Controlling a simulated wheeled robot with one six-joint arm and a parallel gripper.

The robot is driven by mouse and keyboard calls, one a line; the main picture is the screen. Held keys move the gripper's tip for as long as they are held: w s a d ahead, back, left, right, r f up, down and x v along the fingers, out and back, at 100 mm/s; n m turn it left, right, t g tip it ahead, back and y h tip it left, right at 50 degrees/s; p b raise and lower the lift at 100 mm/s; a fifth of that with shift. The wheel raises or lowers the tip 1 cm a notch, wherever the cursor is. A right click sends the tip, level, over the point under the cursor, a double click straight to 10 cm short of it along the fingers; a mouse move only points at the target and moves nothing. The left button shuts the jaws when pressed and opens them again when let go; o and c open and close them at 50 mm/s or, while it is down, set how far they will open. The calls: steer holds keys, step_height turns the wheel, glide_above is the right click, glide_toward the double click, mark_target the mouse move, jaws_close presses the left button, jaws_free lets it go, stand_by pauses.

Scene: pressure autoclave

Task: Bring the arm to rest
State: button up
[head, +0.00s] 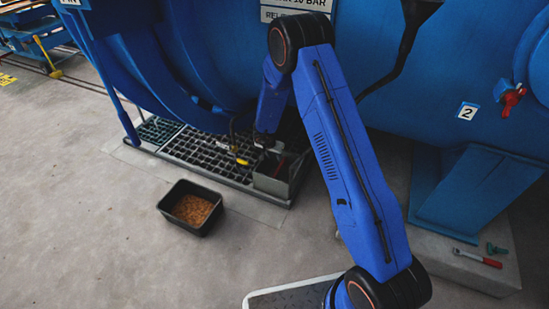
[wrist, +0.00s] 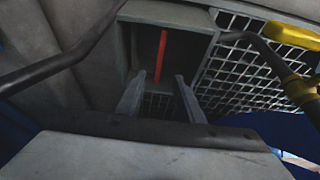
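My blue arm rises from the bottom right of the head view, bends at the top and reaches down to the floor grating beside the blue vessel. My gripper (wrist: 157,82) shows in the wrist view with its two grey fingers apart and nothing between them. It points at an open grey metal box (wrist: 205,20) with a red strip (wrist: 161,56) inside. In the head view the box (head: 291,190) stands at the right end of the grating, and my gripper is small and dark there, its fingers not clear.
The blue vessel (head: 215,50) stands close behind my arm. A yellow-handled item (head: 242,160) is near the grating (head: 205,152); a yellow part (wrist: 303,92) shows in the wrist view. A black bin (head: 190,208) of brown bits stands on otherwise clear floor. A red-handled tool (head: 478,258) lies right.

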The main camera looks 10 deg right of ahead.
stand_by(0.3)
step_height(320, 180, up, 13)
steer(key=w+a+n+t+y, duration=0.1)
steer(key=w+t+y, duration=0.1)
steer(key=s+a+r+n+t+y, duration=0.15)
steer(key=s+r, duration=0.25)
steer(key=r, duration=0.5)
steer(key=s+r+n+y, duration=0.15)
steer(key=s+r, duration=0.25)
steer(key=r, duration=0.5)
steer(key=s+a+r+n+y, duration=0.15)
steer(key=s+r, duration=0.25)
steer(key=r, duration=0.5)
steer(key=s+d+r+n+g, duration=0.15)
steer(key=s+r, duration=0.25)
steer(key=s, duration=0.6)
steer(key=s+d+r, duration=0.3)
steer(key=s+r, duration=0.1)
steer(key=s, duration=0.6)
steer(key=s+d+h, duration=0.1)
steer(key=s+d, duration=0.2)
steer(key=s, duration=0.4)
steer(key=s+d+f+h, duration=0.1)
steer(key=s+d, duration=0.3)
steer(key=s, duration=0.3)
steer(key=s+d+f+g+h, duration=0.1)
steer(key=s+d, duration=0.2)
steer(key=s, duration=0.4)
steer(key=shift+d+h, duration=0.3)
steer(key=shift+h, duration=0.05)
